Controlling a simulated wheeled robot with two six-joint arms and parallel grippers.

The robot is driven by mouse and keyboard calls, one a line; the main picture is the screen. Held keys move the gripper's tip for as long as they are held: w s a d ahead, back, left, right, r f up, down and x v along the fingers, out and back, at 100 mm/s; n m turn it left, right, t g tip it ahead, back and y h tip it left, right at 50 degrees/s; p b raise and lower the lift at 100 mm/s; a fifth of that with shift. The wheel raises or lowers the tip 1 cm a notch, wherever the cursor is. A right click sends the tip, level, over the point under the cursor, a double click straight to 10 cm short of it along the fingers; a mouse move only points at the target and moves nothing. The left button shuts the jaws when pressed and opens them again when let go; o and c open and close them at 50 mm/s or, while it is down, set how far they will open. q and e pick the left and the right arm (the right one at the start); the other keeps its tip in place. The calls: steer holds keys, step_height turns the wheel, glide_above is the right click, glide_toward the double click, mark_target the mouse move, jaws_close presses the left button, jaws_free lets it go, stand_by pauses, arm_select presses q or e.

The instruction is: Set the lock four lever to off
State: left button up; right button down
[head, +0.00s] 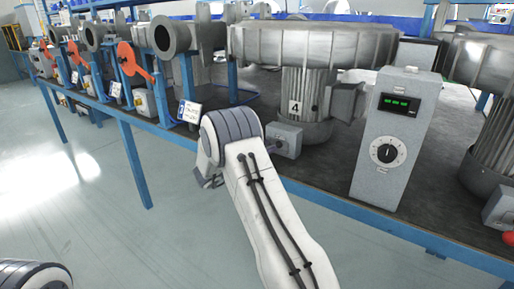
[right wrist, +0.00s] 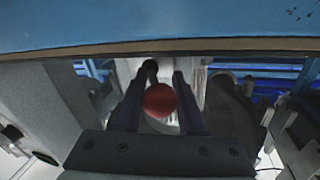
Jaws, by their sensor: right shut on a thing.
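A red ball knob (right wrist: 160,100) shows in the right wrist view between the two dark fingers of my right gripper (right wrist: 164,74), which is shut on it. In the head view my right wrist hides the knob and most of the gripper. Close to the wrist, a small grey switch box (head: 286,139) sits at the bench edge below the blower (head: 307,90) marked 4. The lever's position on this box cannot be told. My left gripper is out of view; only a bit of my left arm shows at the bottom left.
A grey control box (head: 398,130) with a green display and a dial stands right of blower four. Another switch box (head: 502,207) with a red knob (head: 508,238) is at the right edge. Orange handles (head: 132,62) and grey pipes line the left. The floor (head: 90,220) in front is clear.

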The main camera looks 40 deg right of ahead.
steer(key=shift+w, duration=0.1)
steer(key=shift+c, duration=2.4)
jaws_free()
steer(key=s+a+p, duration=0.1)
steer(key=a, duration=0.9)
steer(key=shift+s+a, duration=0.2)
